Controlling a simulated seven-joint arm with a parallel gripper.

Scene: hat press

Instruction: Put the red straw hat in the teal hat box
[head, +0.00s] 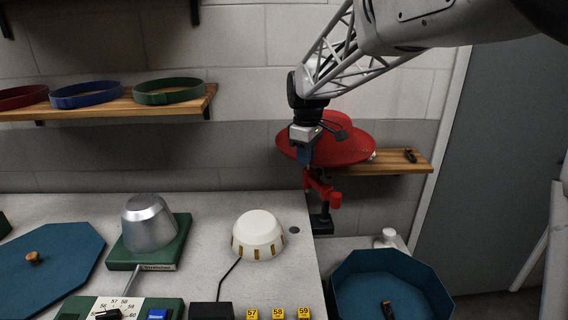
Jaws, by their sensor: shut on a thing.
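The red straw hat (350,147) hangs in the air at the right, brim roughly level and slightly tilted, in front of the right wooden shelf. My gripper (304,155) is shut on the hat's near left brim; the fingertips are partly hidden. The teal hat box (350,263), octagonal and dark inside, stands open at the lower right, below and to the right of the hat. Its lower part is cut off by the frame. A teal octagonal lid (65,245) with a wooden knob lies on the bench at the left.
A metal hat block (149,225) on a green base and a white dome (258,235) stand on the bench (205,215). A red and black clamp (322,195) is at the bench's right edge, below the hat. Hat bands lie on the left shelf (120,106).

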